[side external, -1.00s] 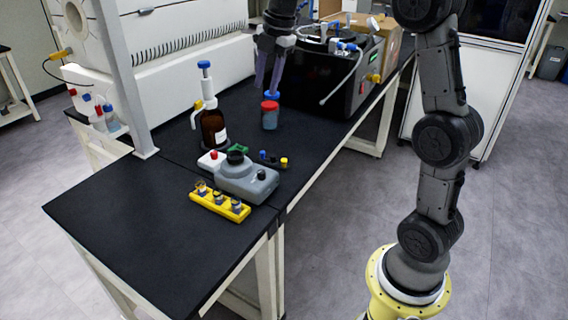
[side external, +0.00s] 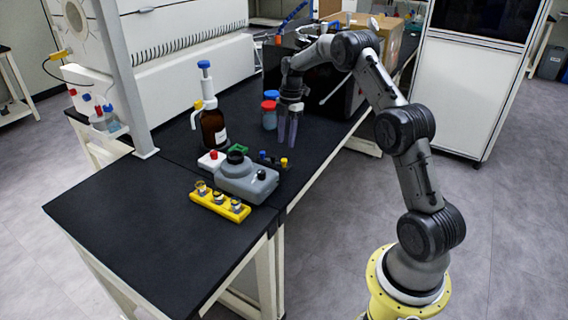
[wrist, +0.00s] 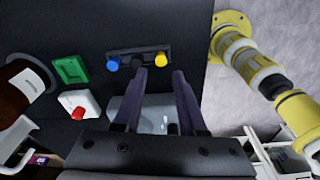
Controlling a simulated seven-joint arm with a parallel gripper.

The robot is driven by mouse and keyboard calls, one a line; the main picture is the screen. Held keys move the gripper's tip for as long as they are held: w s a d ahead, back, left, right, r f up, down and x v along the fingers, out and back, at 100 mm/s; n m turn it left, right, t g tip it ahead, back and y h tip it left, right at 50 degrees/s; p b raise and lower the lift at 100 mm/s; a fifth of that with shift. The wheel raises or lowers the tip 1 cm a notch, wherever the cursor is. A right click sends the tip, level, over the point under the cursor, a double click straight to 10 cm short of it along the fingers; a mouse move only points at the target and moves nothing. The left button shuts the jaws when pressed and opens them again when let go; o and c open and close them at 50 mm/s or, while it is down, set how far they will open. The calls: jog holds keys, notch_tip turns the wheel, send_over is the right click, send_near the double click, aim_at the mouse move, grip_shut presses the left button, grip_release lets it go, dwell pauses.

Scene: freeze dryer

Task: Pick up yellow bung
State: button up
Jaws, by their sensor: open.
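The yellow bung (side external: 284,162) sits at the right end of a small black rack (side external: 273,160) on the dark bench. A blue bung (side external: 263,154) is at the rack's other end. In the wrist view, the yellow bung (wrist: 160,59) and blue bung (wrist: 112,65) show beyond the fingertips. My gripper (side external: 287,142) points down, open and empty, above and behind the rack in the side view. In the wrist view, the yellow bung appears just ahead of the gap between my fingers (wrist: 160,75), apart from them. The rack's middle is dark and hard to make out.
A grey device with a black knob (side external: 245,180) and a yellow block of vials (side external: 220,203) stand in front of the rack. The bench's right edge is close.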

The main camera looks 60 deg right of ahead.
aim_at(284, 159)
jog(key=shift+a+f, duration=0.2)
jog(key=shift+f, duration=0.95)
jog(key=shift+a+f, duration=0.2)
jog(key=shift+f, duration=0.95)
jog(key=shift+a+f, duration=0.2)
jog(key=shift+f, duration=0.95)
grip_shut()
